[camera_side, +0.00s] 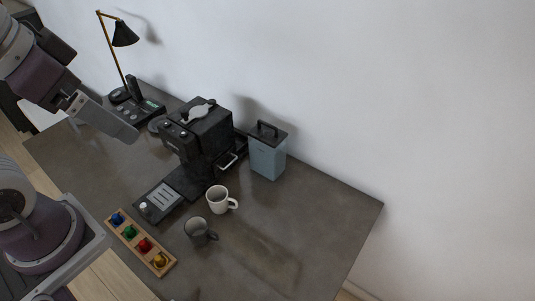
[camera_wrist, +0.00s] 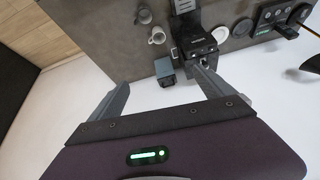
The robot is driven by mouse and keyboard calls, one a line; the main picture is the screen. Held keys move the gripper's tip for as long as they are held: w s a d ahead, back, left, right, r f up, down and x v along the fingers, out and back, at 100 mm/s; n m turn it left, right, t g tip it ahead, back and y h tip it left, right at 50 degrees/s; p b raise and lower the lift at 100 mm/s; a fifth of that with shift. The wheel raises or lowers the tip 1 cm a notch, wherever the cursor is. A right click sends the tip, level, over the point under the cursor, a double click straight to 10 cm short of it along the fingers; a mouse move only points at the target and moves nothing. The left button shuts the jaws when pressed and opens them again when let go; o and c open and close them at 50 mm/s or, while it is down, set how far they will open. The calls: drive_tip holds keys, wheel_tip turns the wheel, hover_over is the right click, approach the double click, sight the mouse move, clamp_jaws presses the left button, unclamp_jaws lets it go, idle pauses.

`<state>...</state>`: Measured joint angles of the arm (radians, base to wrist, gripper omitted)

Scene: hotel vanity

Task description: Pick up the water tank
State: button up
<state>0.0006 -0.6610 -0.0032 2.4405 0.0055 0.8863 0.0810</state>
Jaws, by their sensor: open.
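The water tank (camera_side: 267,155) is a blue-grey box with a dark lid and a raised black handle. It stands upright on the table just right of the black coffee machine (camera_side: 203,138) in the side view. In the wrist view the water tank (camera_wrist: 165,69) appears above and between my fingers, beside the coffee machine (camera_wrist: 197,45). My gripper (camera_wrist: 160,86) is open and empty, with its two fingers spread wide. In the side view my gripper (camera_side: 131,137) is at the upper left, above the table and well away from the tank.
A white mug (camera_side: 218,200) and a dark mug (camera_side: 198,232) stand in front of the machine. A wooden tray (camera_side: 126,240) holds several coloured pieces. A black lamp (camera_side: 124,36) and a telephone (camera_side: 140,106) stand at the back left. The table's right part (camera_side: 330,215) is clear.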

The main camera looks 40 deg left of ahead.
drive_tip(key=w+m+g, duration=0.1)
drive_tip(key=w+m, duration=0.4)
drive_tip(key=w, duration=0.6)
drive_tip(key=m+g, duration=0.2)
drive_tip(key=m, duration=0.7)
hover_over(268, 134)
drive_tip(key=s, duration=0.5)
drive_tip(key=s+f+x, duration=0.1)
drive_tip(key=s+x, duration=0.2)
drive_tip(key=x, duration=1.2)
drive_tip(key=w+f+m, duration=0.1)
drive_tip(key=f, duration=0.3)
drive_tip(key=w+f+m, duration=0.1)
drive_tip(key=w+f, duration=0.1)
drive_tip(key=f, duration=0.3)
drive_tip(key=w+f+m, duration=0.1)
drive_tip(key=w+f, duration=0.1)
drive_tip(key=f, duration=0.3)
drive_tip(key=shift+f, duration=0.15)
clamp_jaws()
